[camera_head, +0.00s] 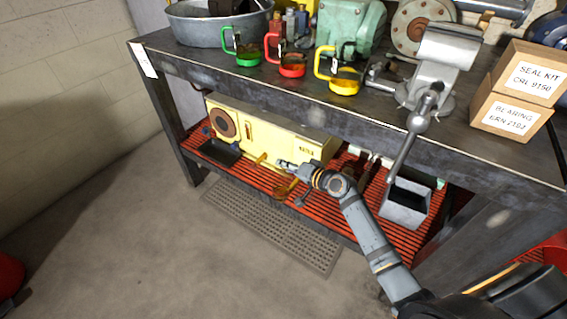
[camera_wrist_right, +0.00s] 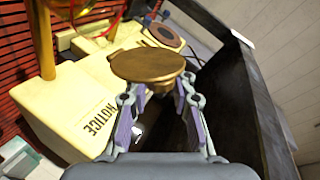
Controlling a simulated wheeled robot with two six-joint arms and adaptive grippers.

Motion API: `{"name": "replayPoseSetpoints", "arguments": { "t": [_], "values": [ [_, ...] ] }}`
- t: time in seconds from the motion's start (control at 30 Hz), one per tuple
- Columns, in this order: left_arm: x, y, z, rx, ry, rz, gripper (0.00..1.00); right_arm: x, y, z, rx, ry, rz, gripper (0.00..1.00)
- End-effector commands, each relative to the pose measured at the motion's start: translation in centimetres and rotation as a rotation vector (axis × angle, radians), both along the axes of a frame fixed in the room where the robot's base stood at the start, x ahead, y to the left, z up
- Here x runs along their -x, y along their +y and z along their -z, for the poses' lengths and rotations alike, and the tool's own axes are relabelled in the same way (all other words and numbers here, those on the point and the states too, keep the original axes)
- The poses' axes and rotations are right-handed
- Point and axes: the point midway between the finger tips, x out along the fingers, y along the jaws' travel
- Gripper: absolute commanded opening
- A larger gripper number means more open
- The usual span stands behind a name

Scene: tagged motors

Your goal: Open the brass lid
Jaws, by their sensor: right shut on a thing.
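The brass lid (camera_wrist_right: 148,65) is a flat, round, gold-brown disc. In the wrist view it sits at the tips of my right gripper (camera_wrist_right: 160,88), whose two fingers are closed on its near edge. In the head view my right gripper (camera_head: 288,166) is at the front of the lower shelf, beside the yellow machine (camera_head: 290,143). A gold-brown round piece, seemingly the lid (camera_head: 285,189), shows just below it. The lid's hinge and whatever lies under it are hidden. My left gripper is not in view.
The bench top (camera_head: 200,62) overhangs the red slatted lower shelf (camera_head: 250,178). A grey bin (camera_head: 405,205) stands to the right on that shelf. A vise handle (camera_head: 402,150) hangs over the bench edge.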

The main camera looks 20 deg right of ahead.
Motion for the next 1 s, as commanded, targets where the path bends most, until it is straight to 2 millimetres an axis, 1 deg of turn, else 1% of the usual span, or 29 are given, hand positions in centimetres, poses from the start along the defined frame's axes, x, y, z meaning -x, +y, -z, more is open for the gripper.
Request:
{"name": "replayPoseSetpoints", "arguments": {
  "t": [0.03,0.1,0.2,0.4,0.6,0.8,1.0],
  "values": [
    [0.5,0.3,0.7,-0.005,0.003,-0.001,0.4,-0.2,-0.4,-0.4,-0.03,0.028,0.002,0.0],
    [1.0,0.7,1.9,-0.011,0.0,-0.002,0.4,-0.4,-0.7,-0.3,-0.082,0.07,0.002,0.0],
    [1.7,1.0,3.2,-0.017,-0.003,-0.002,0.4,-0.7,-1.1,-0.1,-0.157,0.128,0.002,0.0],
    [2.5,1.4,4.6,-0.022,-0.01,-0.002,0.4,-1.3,-1.8,0.2,-0.308,0.244,0.004,0.0],
    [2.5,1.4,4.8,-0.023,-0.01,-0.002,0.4,-1.8,-2.5,0.7,-0.44,0.345,0.004,0.0],
    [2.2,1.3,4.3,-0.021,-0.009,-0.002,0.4,-2.2,-2.9,1.1,-0.544,0.426,0.005,0.0],
    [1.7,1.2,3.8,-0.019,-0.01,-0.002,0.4,-2.4,-3.2,1.4,-0.61,0.479,0.005,0.0]
  ]
}}
